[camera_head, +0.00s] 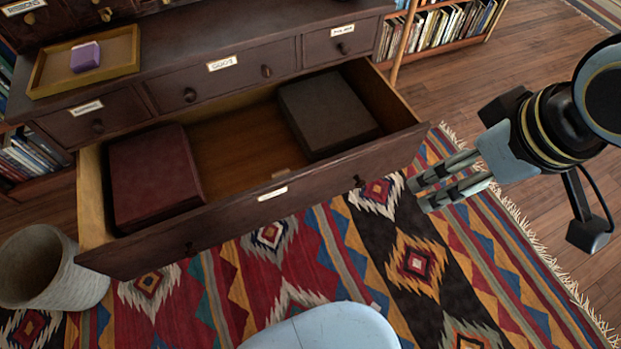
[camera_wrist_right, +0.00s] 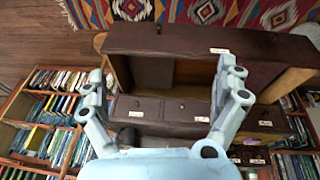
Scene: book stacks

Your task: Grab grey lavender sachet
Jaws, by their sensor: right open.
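No grey sachet can be clearly made out. A small pale tan piece (camera_head: 285,172) lies in the open drawer (camera_head: 235,142) near its front wall, too small to identify. A small purple block-like item (camera_head: 85,56) sits in a wooden tray (camera_head: 112,68) on the cabinet top. My right gripper (camera_head: 432,188) is open and empty, outside the drawer to its right, above the rug. In the right wrist view its spread fingers (camera_wrist_right: 166,95) frame the cabinet and drawer, with nothing between them. My left gripper is not in view.
In the drawer, a dark red box (camera_head: 152,178) lies left and a dark grey-brown box (camera_head: 326,112) right, with bare wood between. A grey bin (camera_head: 50,270) stands at front left. Bookshelves flank the cabinet. A patterned rug (camera_head: 420,262) covers the floor.

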